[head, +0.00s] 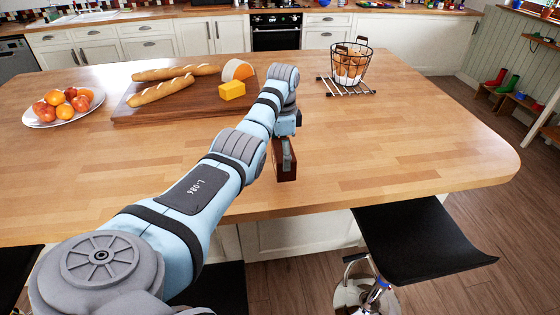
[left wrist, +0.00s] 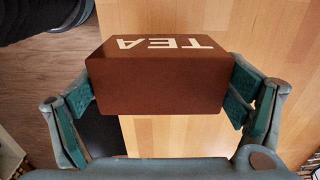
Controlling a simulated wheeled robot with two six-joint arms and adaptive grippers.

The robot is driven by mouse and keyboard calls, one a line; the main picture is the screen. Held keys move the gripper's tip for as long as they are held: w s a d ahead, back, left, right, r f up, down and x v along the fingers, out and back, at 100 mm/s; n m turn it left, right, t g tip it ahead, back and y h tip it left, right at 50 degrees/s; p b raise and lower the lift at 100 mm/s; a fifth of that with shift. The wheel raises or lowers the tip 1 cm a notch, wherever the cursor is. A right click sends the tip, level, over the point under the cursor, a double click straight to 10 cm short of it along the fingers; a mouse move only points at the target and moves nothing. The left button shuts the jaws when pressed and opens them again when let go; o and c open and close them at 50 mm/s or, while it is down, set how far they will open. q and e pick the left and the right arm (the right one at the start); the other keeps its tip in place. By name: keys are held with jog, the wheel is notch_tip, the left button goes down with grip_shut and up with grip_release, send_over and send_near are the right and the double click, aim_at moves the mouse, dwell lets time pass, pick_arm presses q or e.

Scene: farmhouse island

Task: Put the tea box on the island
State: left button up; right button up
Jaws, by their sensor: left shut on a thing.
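The tea box (left wrist: 155,85) is brown with pale "TEA" lettering, seen in the left wrist view between the two fingers of my left gripper (left wrist: 165,95). In the head view the tea box (head: 286,172) is a small dark brown block below my left gripper (head: 284,150), near the front edge of the wooden island (head: 420,140). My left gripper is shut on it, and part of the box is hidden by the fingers. I cannot tell whether its underside touches the island top. My right gripper is not in view.
A cutting board (head: 135,117) with baguettes (head: 162,90) and cheese (head: 232,90) lies at the back left. A fruit plate (head: 40,120) is at the far left. A wire basket (head: 349,65) of eggs stands on a rack. The right part of the island is clear. A black stool (head: 420,240) stands in front.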

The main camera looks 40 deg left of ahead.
pick_arm(q)
jog(key=f, duration=0.3)
jog(key=shift+w+d, duration=0.15)
jog(key=shift+w, duration=0.1)
jog(key=f, duration=0.1)
jog(key=w+f, duration=0.1)
jog(key=w+f+b, duration=0.1)
jog(key=f, duration=0.1)
jog(key=shift+d, duration=0.15)
jog(key=shift+c, duration=1.3)
jog(key=shift+s+r, duration=0.3)
jog(key=shift+s, duration=0.15)
jog(key=shift+s+f, duration=0.1)
jog(key=shift+s, duration=0.05)
jog(key=o, duration=1.1)
jog(key=shift+f, duration=0.15)
jog(key=shift+o, duration=0.6)
jog(key=shift+w, duration=0.3)
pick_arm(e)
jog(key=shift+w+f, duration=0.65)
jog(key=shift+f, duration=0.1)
